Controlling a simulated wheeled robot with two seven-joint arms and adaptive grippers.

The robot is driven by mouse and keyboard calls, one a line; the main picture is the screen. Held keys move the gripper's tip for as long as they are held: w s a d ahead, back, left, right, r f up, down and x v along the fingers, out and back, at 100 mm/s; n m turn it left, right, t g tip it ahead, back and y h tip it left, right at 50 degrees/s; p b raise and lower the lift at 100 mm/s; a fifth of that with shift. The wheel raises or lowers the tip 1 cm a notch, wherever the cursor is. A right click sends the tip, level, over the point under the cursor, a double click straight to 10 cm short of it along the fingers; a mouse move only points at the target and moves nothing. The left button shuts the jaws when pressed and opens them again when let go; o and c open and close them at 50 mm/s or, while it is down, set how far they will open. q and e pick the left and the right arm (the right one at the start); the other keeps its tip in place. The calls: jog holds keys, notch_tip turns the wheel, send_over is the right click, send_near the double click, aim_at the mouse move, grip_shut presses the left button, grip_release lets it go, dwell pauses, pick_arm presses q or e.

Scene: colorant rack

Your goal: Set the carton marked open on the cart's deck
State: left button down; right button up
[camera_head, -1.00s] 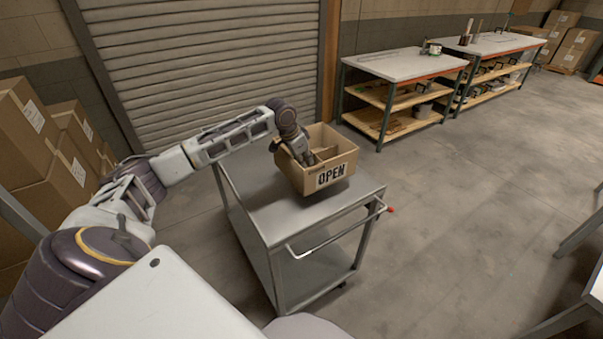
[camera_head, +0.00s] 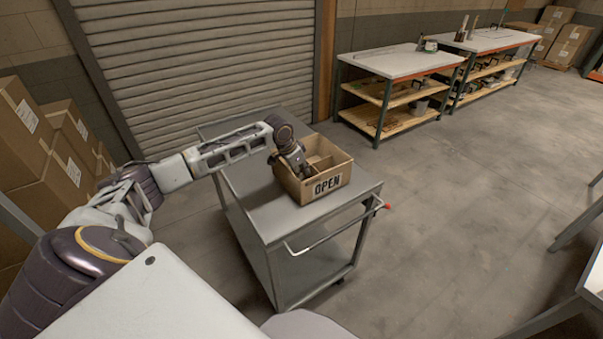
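The open-topped brown carton (camera_head: 335,181) has "OPEN" printed in black on its front side and a divider inside. It is upright over the grey cart's deck (camera_head: 256,204), near the handle end. Its base looks to be at the deck; I cannot tell whether it rests fully on it. My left gripper (camera_head: 298,170) reaches down over the carton's left wall and appears shut on it. Its fingertips are partly hidden by the carton. My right gripper is not in view.
The cart has a handle (camera_head: 330,233) at its near end and free deck behind the carton. Workbenches (camera_head: 400,62) stand at the back right. Stacked boxes (camera_head: 35,150) are at the left. A roller shutter (camera_head: 200,60) is behind.

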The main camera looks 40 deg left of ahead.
pick_arm(q)
jog(key=shift+f, duration=0.2)
jog(key=c, duration=2.1)
grip_release()
jog(key=shift+f, duration=0.1)
jog(key=o, duration=0.5)
jog(key=shift+c, duration=0.2)
jog(key=v, duration=1.2)
